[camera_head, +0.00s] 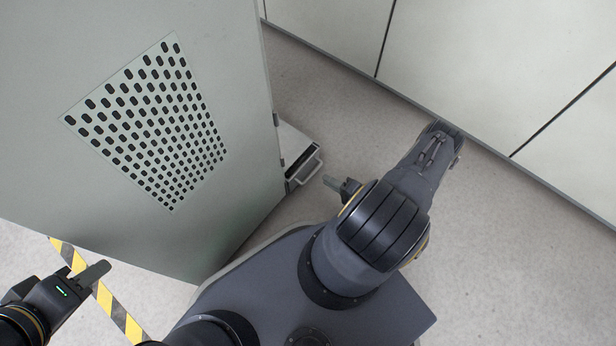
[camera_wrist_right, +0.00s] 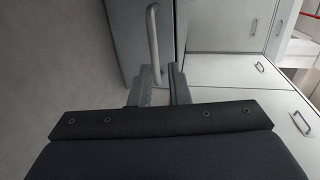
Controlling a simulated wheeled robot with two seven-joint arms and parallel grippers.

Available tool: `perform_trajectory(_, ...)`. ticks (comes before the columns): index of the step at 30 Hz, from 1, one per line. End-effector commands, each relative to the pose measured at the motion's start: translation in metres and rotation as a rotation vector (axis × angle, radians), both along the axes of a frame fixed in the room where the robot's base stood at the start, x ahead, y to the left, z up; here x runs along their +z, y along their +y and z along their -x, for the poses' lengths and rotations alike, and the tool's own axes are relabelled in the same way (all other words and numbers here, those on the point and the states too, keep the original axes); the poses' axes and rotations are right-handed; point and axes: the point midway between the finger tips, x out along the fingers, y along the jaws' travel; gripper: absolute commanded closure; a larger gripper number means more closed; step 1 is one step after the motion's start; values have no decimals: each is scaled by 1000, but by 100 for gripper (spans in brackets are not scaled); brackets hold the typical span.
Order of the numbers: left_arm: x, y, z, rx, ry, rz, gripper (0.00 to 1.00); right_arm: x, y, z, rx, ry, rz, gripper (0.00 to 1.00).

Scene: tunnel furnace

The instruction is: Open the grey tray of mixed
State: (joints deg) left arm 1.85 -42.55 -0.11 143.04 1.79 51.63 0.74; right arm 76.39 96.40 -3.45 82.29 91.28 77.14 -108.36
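A grey tray front with a pale bar handle (camera_head: 308,166) juts out low beside the large grey cabinet. The handle (camera_wrist_right: 154,45) also shows upright in the right wrist view. My right gripper (camera_head: 333,183) is just to the right of the handle in the head view. In the right wrist view its two fingers (camera_wrist_right: 160,86) are apart, and the handle's near end shows in the gap between them. Whether they touch it I cannot tell. My left gripper (camera_head: 88,270) is at the lower left, away from the tray, and its finger gap is unclear.
The grey cabinet (camera_head: 235,100) with a perforated panel (camera_head: 150,125) fills the left. Pale cabinets (camera_head: 480,60) line the back right. Yellow-black floor tape (camera_head: 105,300) runs by my left gripper. Bare floor (camera_head: 345,110) lies between the cabinets. Drawers with handles (camera_wrist_right: 301,122) show in the wrist view.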

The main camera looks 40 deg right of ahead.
Motion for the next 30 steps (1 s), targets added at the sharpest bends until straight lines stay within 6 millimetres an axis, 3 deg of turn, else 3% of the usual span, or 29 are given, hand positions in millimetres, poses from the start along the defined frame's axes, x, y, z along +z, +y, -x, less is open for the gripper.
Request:
perform_trajectory(5,-9,0,0,0,-1,0,64,-14,6,-9,-19,1,5,84)
perform_trajectory(12,-24,0,0,0,-1,0,64,-21,18,-47,-15,-1,5,84)
perform_trajectory(18,-31,0,0,0,-1,0,64,-24,22,-66,-17,2,5,84)
perform_trajectory(28,-31,0,0,0,0,0,64,-23,24,-70,-18,2,4,84)
perform_trajectory(30,-31,0,0,0,0,0,64,-23,24,-70,-18,2,4,93)
